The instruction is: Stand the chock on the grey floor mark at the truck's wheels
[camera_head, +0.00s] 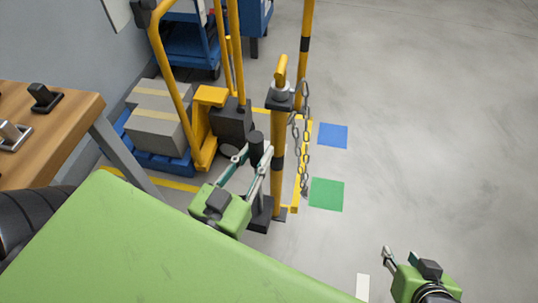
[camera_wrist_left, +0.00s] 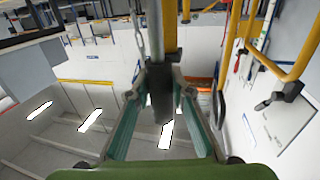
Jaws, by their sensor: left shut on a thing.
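My left gripper (camera_head: 258,150) is shut on a black upright piece (camera_head: 257,142), in front of the yellow chain post. The piece also shows dark between the fingertips in the left wrist view (camera_wrist_left: 160,97). It may be the chock or its grip; its shape is partly hidden by the fingers. A black block (camera_head: 261,214) shows low beside the post's foot; I cannot tell whether it joins the held piece. My right gripper (camera_head: 389,256) is at the lower right, seen side-on, with nothing visible in it. I see no truck wheels and no clearly grey mark.
Blue (camera_head: 333,136), green (camera_head: 326,194) and whitish (camera_head: 362,287) marks lie on the floor. The yellow post (camera_head: 278,165) with its chain (camera_head: 305,150) stands close to my left gripper. A loaded pallet (camera_head: 160,159) and wooden bench (camera_head: 70,120) are left. The right floor is clear.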

